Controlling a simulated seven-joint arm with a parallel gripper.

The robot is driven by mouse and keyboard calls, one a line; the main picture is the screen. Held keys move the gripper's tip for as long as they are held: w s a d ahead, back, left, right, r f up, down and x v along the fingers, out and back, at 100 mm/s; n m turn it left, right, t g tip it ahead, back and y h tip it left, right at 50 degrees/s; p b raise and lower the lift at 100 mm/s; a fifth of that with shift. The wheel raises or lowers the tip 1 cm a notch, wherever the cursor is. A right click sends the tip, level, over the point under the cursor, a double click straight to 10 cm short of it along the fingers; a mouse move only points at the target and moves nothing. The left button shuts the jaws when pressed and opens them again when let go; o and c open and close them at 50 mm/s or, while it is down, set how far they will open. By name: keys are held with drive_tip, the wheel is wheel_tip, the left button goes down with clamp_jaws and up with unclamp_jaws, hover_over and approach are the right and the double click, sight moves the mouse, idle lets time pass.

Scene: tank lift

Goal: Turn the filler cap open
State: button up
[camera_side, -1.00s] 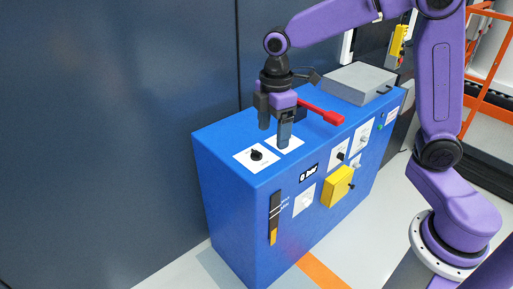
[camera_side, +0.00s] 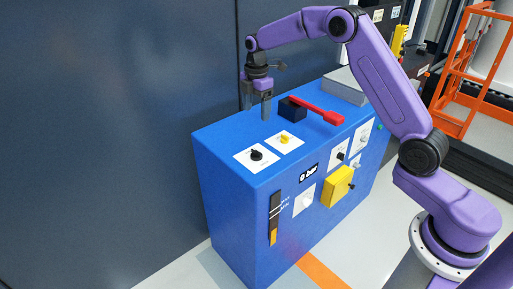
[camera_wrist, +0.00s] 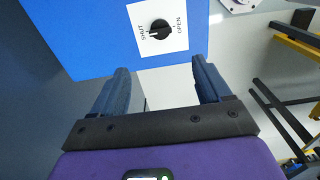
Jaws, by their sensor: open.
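A black knob (camera_side: 257,155) sits on a white plate near the left end of the blue cabinet's top. In the wrist view a black knob (camera_wrist: 159,29) on a white plate lies between the words SHUT and OPEN. A yellow knob (camera_side: 285,139) sits on the neighbouring white plate in the side view. No readable label tells which knob is the filler cap. My gripper (camera_side: 257,107) is open and empty, raised above the back part of the cabinet top, apart from both knobs. In the wrist view its two fingers (camera_wrist: 160,66) are spread below the black knob.
A red-handled lever (camera_side: 318,111) and a dark block (camera_side: 292,108) are on the blue cabinet (camera_side: 222,160) behind the knobs. A grey box (camera_side: 345,87) stands at the far end. A dark wall (camera_side: 120,130) rises close behind the cabinet.

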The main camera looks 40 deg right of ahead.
sight(256, 151)
wheel_tip(256, 151, down, 16)
drive_tip(key=shift+r, duration=0.15)
idle(0.3)
drive_tip(key=c, duration=1)
